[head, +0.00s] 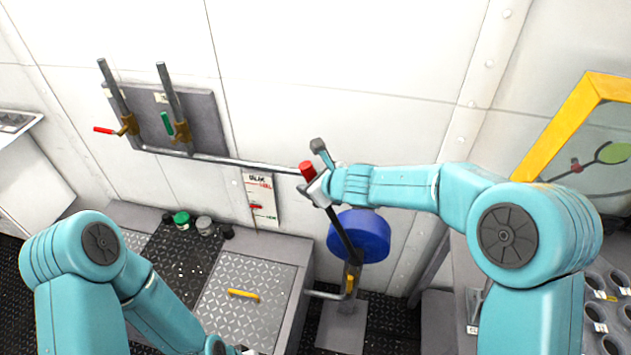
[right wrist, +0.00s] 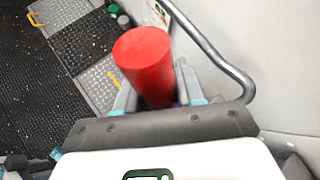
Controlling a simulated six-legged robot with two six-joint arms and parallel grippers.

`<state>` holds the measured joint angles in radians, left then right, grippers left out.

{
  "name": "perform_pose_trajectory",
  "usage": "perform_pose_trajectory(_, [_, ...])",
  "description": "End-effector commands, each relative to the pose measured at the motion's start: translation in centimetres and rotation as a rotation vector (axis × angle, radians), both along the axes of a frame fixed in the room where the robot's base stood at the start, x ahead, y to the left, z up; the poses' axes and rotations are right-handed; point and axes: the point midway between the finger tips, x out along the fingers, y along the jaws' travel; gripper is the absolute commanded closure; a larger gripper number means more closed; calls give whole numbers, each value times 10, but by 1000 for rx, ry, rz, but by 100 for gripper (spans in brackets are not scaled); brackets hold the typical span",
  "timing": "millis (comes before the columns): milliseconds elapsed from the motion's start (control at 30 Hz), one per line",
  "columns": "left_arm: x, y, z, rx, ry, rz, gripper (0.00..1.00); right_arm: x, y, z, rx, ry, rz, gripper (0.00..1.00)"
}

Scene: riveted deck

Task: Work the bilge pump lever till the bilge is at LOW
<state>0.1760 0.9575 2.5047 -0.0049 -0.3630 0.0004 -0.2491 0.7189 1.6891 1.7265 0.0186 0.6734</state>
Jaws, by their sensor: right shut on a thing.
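The bilge pump lever (head: 342,232) is a dark bar with a red grip (head: 307,170), rising from its base and leaning left in the head view. The blue round pump body (head: 372,236) is just behind it. My right gripper (head: 318,187) is shut on the red grip, which stands between its fingers in the right wrist view (right wrist: 145,62). The white bilge gauge (head: 262,190) on the wall has a red pointer around mid-height; its small lettering is hard to read. My left arm reaches down past the bottom edge, its gripper out of view.
Two valve levers, red (head: 103,130) and green (head: 167,124), sit on a wall panel at left. A pipe (head: 250,163) runs from there towards the pump. A hatch with a yellow handle (head: 243,295) and several small jars are below. A yellow frame (head: 560,125) stands at right.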

Motion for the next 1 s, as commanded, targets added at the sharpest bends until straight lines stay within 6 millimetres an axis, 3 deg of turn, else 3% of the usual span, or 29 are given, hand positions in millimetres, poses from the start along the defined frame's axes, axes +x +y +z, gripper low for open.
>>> perform_pose_trajectory(267, [0,0,0,0,0,0,57,-1,2,0,2,-1,5,100])
perform_pose_trajectory(300, [0,0,0,0,0,0,57,-1,2,0,2,-1,5,59])
perform_pose_trajectory(367, [0,0,0,0,0,0,57,-1,2,0,1,0,5,42])
perform_pose_trajectory(767, [0,0,1,0,0,0,57,-6,-4,7,1,-1,0,42])
perform_pose_trajectory(1000, [0,0,12,0,0,0,57,-42,-28,46,2,-3,0,42])
